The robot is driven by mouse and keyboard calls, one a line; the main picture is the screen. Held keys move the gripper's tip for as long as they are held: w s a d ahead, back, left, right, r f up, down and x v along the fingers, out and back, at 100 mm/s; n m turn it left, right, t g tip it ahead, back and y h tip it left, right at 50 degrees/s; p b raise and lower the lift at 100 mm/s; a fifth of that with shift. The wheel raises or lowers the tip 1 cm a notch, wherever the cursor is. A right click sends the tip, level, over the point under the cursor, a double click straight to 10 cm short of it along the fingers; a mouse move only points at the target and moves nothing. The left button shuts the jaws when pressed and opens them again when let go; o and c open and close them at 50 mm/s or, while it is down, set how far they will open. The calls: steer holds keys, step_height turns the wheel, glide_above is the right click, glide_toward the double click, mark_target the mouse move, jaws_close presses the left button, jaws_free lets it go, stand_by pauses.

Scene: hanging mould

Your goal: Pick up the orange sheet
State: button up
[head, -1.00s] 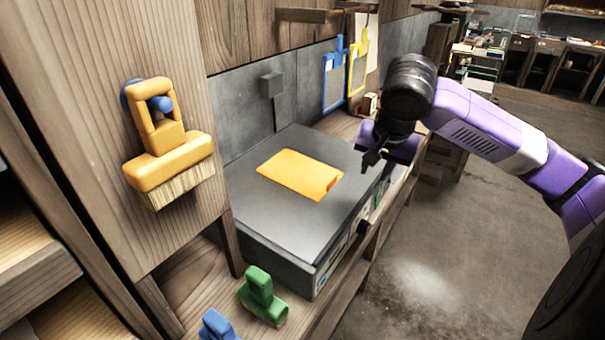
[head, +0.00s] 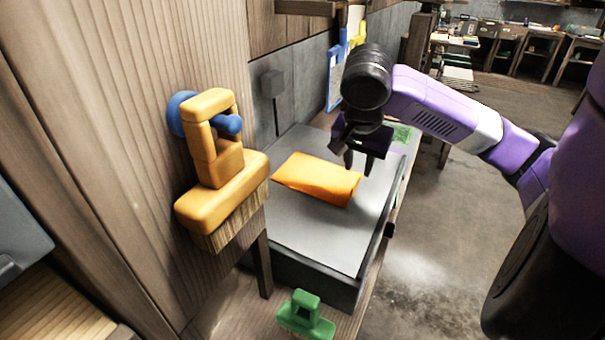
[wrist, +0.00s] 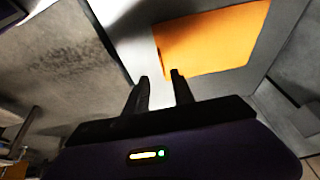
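The orange sheet (head: 316,181) lies on the flat grey top (head: 290,225) of a box-like unit. Its near right edge looks raised or folded in the head view. It also shows in the wrist view (wrist: 212,42), just beyond the fingertips. My gripper (head: 357,166) points down near the right end of the sheet. In the wrist view its two dark fingers (wrist: 158,76) are apart with nothing between them. Whether a fingertip touches the sheet I cannot tell.
A yellow brush (head: 222,190) hangs on a blue peg on the wooden panel at the left. A green block-like object (head: 306,316) stands on the wooden shelf below. Blue and yellow frames (head: 340,75) hang behind my gripper. Open floor lies at the right.

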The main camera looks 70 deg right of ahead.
mark_target(355, 184)
steer(key=shift+w+d+f, duration=0.15)
steer(key=shift+w+f, duration=0.25)
steer(key=shift+f, duration=0.05)
steer(key=shift+b+x, duration=0.4)
steer(key=shift+x, duration=3)
steer(key=shift+s, duration=0.15)
jaws_close()
